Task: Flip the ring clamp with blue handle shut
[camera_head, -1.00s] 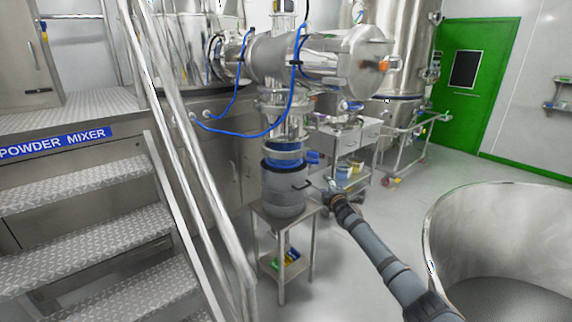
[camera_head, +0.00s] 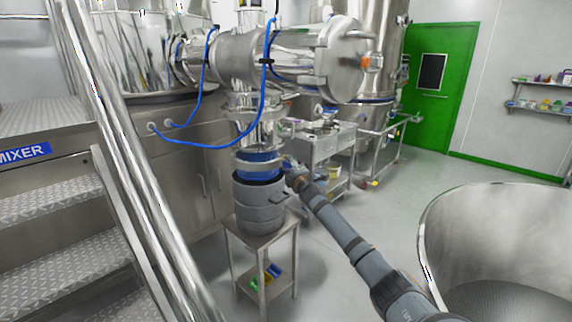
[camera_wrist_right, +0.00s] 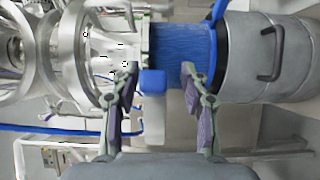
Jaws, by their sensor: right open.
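The ring clamp (camera_head: 258,167) is a pale metal band around the outlet under the steel mixer, just above the blue sleeve (camera_head: 262,156). Its blue handle (camera_wrist_right: 153,82) shows as a blue block in the right wrist view; in the head view my gripper mostly covers it. My right gripper (camera_head: 290,167) is at the right side of the clamp. In the wrist view its open fingers (camera_wrist_right: 160,75) stand on either side of the handle, which looks closer to the left finger. I cannot tell whether they touch. My left gripper is not in view.
A grey drum (camera_head: 258,205) with a side handle stands on a small steel table (camera_head: 240,232) below the outlet. A blue hose (camera_head: 262,100) hangs from the mixer. Steel stairs with a handrail (camera_head: 130,150) are at left, and a large steel bowl (camera_head: 480,235) at right.

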